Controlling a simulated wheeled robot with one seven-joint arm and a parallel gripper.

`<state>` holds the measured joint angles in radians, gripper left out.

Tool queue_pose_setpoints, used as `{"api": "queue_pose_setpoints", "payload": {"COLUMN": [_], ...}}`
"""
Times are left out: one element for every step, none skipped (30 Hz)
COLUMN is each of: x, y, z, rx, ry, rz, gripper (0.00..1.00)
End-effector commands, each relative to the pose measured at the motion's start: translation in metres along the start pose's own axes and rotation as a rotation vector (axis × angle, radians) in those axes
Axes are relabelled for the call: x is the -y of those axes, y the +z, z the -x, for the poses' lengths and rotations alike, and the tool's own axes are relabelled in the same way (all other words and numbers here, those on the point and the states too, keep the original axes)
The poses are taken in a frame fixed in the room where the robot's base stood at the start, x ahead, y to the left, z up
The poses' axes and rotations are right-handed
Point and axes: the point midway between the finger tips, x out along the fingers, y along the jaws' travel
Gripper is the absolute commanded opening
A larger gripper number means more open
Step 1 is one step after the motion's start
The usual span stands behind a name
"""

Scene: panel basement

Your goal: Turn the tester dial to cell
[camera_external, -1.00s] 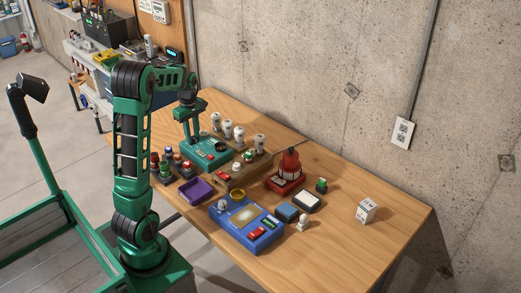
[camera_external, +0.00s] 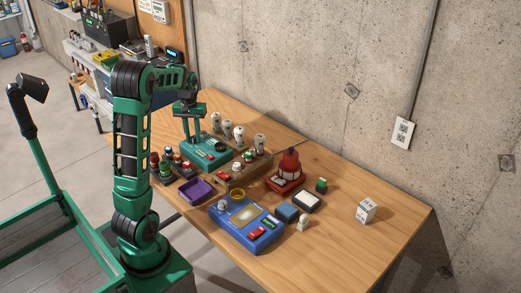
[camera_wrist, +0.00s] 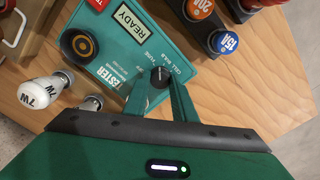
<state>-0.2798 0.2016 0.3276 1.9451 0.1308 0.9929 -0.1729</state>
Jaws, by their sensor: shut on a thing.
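The teal tester (camera_external: 205,153) stands at the far left part of the table. In the wrist view the tester (camera_wrist: 113,48) has a READY window, a round black and orange socket, and small labels around a dark dial (camera_wrist: 160,76). FUSE, CELL and BULB seem to be among these labels, but the print is small. My gripper (camera_wrist: 160,84) reaches over the tester's edge, with its two green fingers on either side of the dial, shut on it. It also shows in the external view (camera_external: 191,143). I cannot tell which label the dial points to.
White bulbs (camera_external: 239,134) stand behind the tester. Colored fuses (camera_wrist: 223,42) sit close beside it. A purple tray (camera_external: 195,191), a blue device (camera_external: 230,232) and a red lantern (camera_external: 287,175) stand nearer.

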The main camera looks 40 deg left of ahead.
Motion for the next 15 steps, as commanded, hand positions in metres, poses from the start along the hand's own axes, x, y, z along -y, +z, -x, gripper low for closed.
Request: {"api": "queue_pose_setpoints", "payload": {"x": [-0.0024, -0.0025, -0.0026, -0.0027, -0.0027, -0.0028, -0.0028, -0.0028, -0.0029, -0.0029, -0.0030, -0.0030, -0.0031, -0.0031, -0.0032], "y": [-0.0040, -0.0041, -0.0040, -0.0040, -0.0040, -0.0040, -0.0040, -0.0040, -0.0039, -0.0039, -0.0039, -0.0038, -0.0038, -0.0038, -0.0037], "z": [0.0027, 0.0028, 0.0028, 0.0028, 0.0028, 0.0028, 0.0028, 0.0028, 0.0028, 0.0028, 0.0028, 0.0028, 0.0028, 0.0028, 0.0028], "rx": [-0.014, -0.014, -0.014, -0.014, -0.014, -0.014, -0.014, -0.014, -0.014, -0.014, -0.014, -0.014, -0.014, -0.014, -0.014], "ry": [0.003, 0.003, 0.003, 0.002, 0.002, 0.002, 0.002, 0.002, 0.001, 0.001, 0.001, 0.001, 0.001, 0.001, 0.000], "rz": [-0.049, -0.077, -0.115, -0.144, -0.172, -0.210, -0.239, -0.267, -0.305, -0.334, -0.362, -0.400, -0.429, -0.457, -0.495], "gripper": [0.02, 0.02, 0.02, 0.02, 0.02, 0.02, 0.02, 0.02, 0.02, 0.02, 0.02, 0.02, 0.02, 0.02, 0.02]}}
